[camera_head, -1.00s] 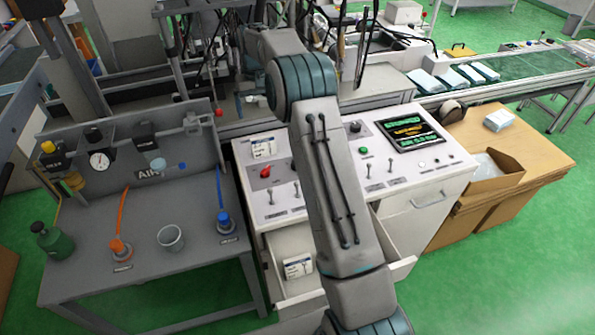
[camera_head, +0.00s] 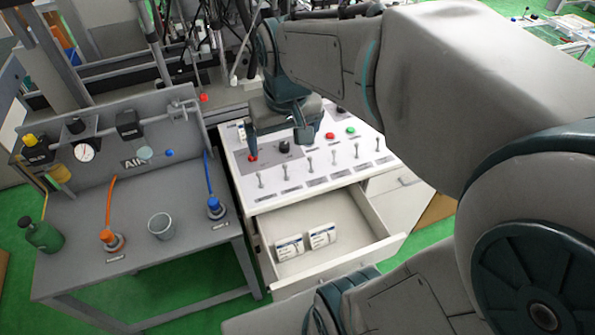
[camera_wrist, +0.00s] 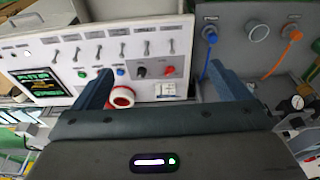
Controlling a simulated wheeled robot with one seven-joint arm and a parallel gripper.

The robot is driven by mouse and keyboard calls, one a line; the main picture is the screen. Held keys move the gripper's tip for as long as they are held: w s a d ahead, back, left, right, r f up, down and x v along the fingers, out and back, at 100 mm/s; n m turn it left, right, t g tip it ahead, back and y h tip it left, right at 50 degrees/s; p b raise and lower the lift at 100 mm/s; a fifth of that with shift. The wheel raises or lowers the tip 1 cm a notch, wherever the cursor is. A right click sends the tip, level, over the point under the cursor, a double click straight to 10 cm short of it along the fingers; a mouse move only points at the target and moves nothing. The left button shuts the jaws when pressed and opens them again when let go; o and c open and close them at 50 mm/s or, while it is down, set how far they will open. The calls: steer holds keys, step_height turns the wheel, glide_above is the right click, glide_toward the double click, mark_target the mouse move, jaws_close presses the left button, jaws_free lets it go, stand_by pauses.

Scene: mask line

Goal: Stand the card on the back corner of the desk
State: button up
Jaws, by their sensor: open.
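A small white card with dark print (camera_head: 241,131) is at the back left corner of the white desk (camera_head: 352,152), partly hidden behind my gripper. In the wrist view the card (camera_wrist: 167,90) shows between my fingers and apart from them; its tilt is unclear. My gripper (camera_head: 276,146) is over the desk's back left part, fingers down, open and empty. Its two fingers spread wide in the wrist view (camera_wrist: 160,78). Two similar printed cards, one on the left (camera_head: 289,247) and one on the right (camera_head: 321,236), stand in the open drawer (camera_head: 350,212).
Switches and coloured buttons (camera_head: 330,136) cover the desk top. A red-and-white ring (camera_wrist: 121,97) lies near one finger in the wrist view. A grey bench (camera_head: 140,255) with a cup (camera_head: 161,226), bottle (camera_head: 42,236) and hoses adjoins on the left. My arm hides the right side.

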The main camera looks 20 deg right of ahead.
steer(key=s+f, duration=0.3)
steer(key=s, duration=0.5)
steer(key=shift+f+t, duration=0.3)
steer(key=shift+s, duration=0.1)
